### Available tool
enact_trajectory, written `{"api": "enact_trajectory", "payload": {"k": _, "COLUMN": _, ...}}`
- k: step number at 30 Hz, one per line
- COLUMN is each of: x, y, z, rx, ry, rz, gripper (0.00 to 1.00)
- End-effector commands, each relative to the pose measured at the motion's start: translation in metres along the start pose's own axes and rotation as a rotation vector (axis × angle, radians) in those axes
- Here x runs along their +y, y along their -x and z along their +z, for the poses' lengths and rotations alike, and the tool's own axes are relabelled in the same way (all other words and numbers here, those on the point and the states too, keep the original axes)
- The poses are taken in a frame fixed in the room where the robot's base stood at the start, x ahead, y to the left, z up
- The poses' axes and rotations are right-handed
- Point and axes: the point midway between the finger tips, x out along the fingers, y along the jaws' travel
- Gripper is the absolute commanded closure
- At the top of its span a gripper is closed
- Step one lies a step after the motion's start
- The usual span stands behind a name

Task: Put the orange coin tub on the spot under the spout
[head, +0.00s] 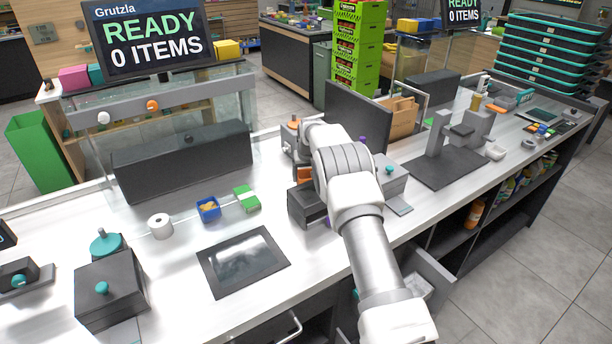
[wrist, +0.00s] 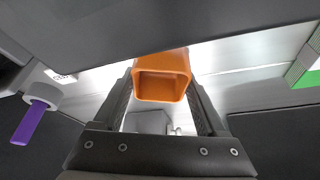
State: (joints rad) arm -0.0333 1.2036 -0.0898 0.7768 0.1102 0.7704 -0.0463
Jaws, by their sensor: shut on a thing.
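The orange coin tub (wrist: 162,84) is between the two fingers of my gripper (wrist: 160,92) in the wrist view. The gripper is shut on it, and the tub's open square mouth faces the camera. In the head view an orange patch (head: 304,174) shows just left of my arm, at a dark boxy machine (head: 307,204); it looks like the tub. My arm hides most of the gripper there. In the wrist view a grey round fitting with a purple lever (wrist: 35,118) is at the left. I cannot tell which part is the spout, and the spot under it is not clearly visible.
A large dark surface (wrist: 150,25) spans the top of the wrist view, close to the tub. On the counter left of my arm are a green-and-white block (head: 246,199), a blue bin (head: 208,208), a white roll (head: 160,226) and a flat dark panel (head: 244,262). White counter (head: 190,270) is clear around the panel.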

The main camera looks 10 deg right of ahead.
Motion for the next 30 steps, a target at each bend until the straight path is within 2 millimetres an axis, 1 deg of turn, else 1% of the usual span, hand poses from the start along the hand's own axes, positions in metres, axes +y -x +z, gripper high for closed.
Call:
{"api": "enact_trajectory", "payload": {"k": 2, "x": 0.0, "y": -0.003, "z": 0.001, "rx": 0.0, "ry": 0.0, "rz": 0.0, "gripper": 0.89}}
{"api": "enact_trajectory", "payload": {"k": 3, "x": 0.0, "y": -0.004, "z": 0.001, "rx": 0.0, "ry": 0.0, "rz": 0.0, "gripper": 0.24}}
{"api": "enact_trajectory", "payload": {"k": 7, "x": 0.0, "y": -0.002, "z": 0.001, "rx": 0.0, "ry": 0.0, "rz": 0.0, "gripper": 0.01}}
{"api": "enact_trajectory", "payload": {"k": 14, "x": 0.0, "y": -0.002, "z": 0.001, "rx": 0.0, "ry": 0.0, "rz": 0.0, "gripper": 0.0}}
{"api": "enact_trajectory", "payload": {"k": 19, "x": 0.0, "y": 0.005, "z": -0.001, "rx": 0.001, "ry": 0.0, "rz": 0.0, "gripper": 0.0}}
{"api": "enact_trajectory", "payload": {"k": 23, "x": 0.0, "y": 0.021, "z": -0.001, "rx": 0.002, "ry": 0.0, "rz": 0.0, "gripper": 0.0}}
{"api": "enact_trajectory", "payload": {"k": 30, "x": 0.0, "y": 0.063, "z": -0.001, "rx": 0.002, "ry": 0.001, "rz": 0.0, "gripper": 0.0}}
